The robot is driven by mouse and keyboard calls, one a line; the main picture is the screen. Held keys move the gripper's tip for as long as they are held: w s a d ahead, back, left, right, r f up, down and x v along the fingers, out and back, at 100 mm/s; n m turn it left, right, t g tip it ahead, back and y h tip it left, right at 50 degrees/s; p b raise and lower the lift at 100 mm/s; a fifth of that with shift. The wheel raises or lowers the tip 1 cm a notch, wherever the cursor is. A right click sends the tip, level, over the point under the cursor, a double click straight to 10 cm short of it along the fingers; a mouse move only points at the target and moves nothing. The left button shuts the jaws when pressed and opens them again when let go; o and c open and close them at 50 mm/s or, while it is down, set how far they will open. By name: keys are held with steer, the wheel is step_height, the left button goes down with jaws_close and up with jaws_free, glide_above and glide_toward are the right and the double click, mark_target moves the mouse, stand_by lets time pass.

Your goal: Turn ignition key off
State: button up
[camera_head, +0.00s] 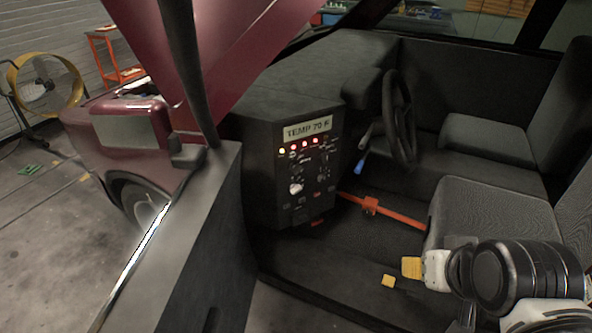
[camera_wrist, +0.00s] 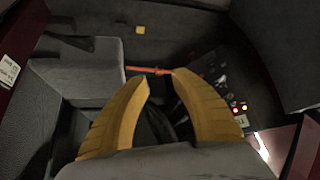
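The control panel (camera_head: 306,170) is dark, with a "TEMP 70 F" display, a row of small lights, switches and a pale knob (camera_head: 295,188). It also shows at the right in the wrist view (camera_wrist: 222,82), tilted and small. I cannot tell which fitting on it is the ignition key. A blue-tipped lever (camera_head: 359,167) stands beside the steering wheel. My gripper (camera_head: 412,267) is in front of the seat, to the right of and below the panel, apart from it. In the wrist view its yellow fingers (camera_wrist: 161,77) are apart with nothing between the tips.
The steering wheel (camera_head: 399,118) is right of the panel. An orange-red bar (camera_head: 385,211) lies low between panel and seat (camera_head: 485,230). The open door (camera_head: 190,245) bounds the left side. The footwell is mostly clear.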

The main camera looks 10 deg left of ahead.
steer(key=w+a+r+y+p, duration=0.1)
steer(key=w+a+r+y, duration=0.15)
steer(key=w+a, duration=0.55)
steer(key=t+y+p, duration=0.1)
steer(key=y+p, duration=0.1)
steer(key=y, duration=0.4)
glide_toward(301, 172)
steer(key=w+a+f+y, duration=0.1)
steer(key=w+a, duration=0.1)
steer(key=w+a+f+y+b, duration=0.1)
steer(key=w+a+f, duration=0.1)
steer(key=w+a+f+t+y+b, duration=0.1)
steer(key=w+a+f, duration=0.1)
steer(key=shift+a+n, duration=0.15)
steer(key=shift+n, duration=0.25)
steer(key=shift+w+a, duration=0.3)
steer(key=shift+a, duration=0.1)
jaws_close()
